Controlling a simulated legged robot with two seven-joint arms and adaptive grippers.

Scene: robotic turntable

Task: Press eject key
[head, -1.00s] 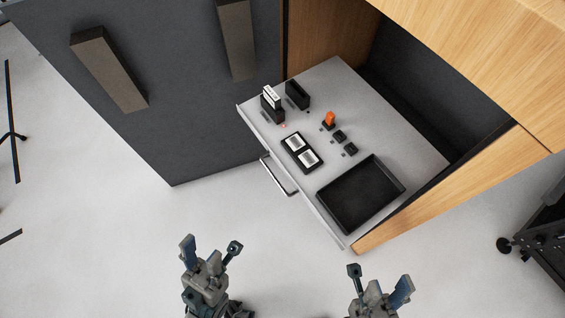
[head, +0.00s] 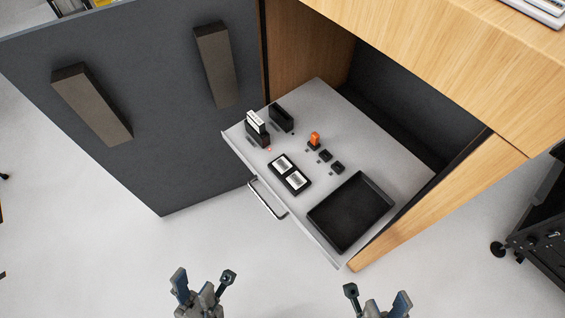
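A pulled-out grey drawer (head: 394,163) carries several small controls. An orange key or knob (head: 315,138) stands on a dark base, with two small black keys (head: 325,156) (head: 338,168) beside it; I cannot read which is the eject key. A black slot holder with a white labelled cartridge (head: 256,122) stands at the far left, with a small red light (head: 269,149) near it. My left gripper (head: 204,287) and my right gripper (head: 377,299) are both open and empty, in front of the drawer and apart from it.
An empty black slot holder (head: 282,118), a black panel with two white labels (head: 290,190) and a black tray (head: 351,210) share the drawer. A handle (head: 267,199) sticks out at its front. A grey door (head: 160,150) stands open at left. The floor before me is clear.

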